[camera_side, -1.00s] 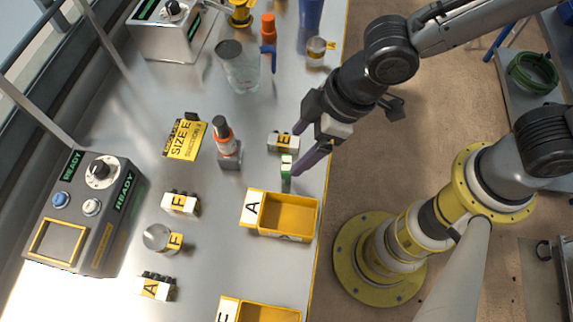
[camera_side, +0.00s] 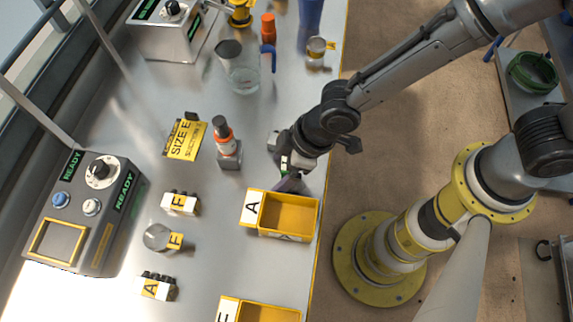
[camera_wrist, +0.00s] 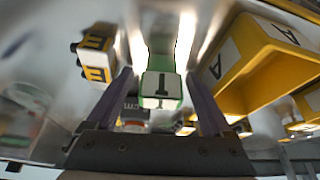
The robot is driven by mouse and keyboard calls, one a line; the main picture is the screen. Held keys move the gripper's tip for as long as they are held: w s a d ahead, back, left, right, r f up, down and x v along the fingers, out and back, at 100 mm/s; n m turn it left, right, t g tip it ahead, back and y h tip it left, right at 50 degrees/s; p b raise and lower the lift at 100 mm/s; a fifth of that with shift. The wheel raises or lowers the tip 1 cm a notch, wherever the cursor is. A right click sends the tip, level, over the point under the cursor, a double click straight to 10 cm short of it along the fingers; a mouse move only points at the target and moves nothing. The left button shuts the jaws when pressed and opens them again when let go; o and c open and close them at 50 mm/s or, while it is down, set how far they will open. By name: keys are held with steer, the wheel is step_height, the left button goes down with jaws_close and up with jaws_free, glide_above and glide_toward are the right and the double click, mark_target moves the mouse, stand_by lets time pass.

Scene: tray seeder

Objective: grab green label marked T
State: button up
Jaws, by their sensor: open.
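The green label block marked T (camera_wrist: 162,85) stands between the two fingers of my gripper (camera_wrist: 159,77) in the wrist view. Its white face with a black T faces the camera. The fingers are open, with a gap showing on each side of the block. In the side view my gripper (camera_side: 287,182) is low over the table, just behind the yellow bin marked A. It hides most of the green block there; only a small bit of green shows.
A yellow bin marked A (camera_wrist: 236,88) is close on the right in the wrist view; it also shows in the side view (camera_side: 249,209). A block marked E (camera_wrist: 96,57) is close on the left. A bottle on a grey base (camera_side: 229,158) stands left of my gripper.

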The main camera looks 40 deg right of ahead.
steer(key=shift+c, duration=0.3)
jaws_close()
steer(key=shift+r, duration=0.1)
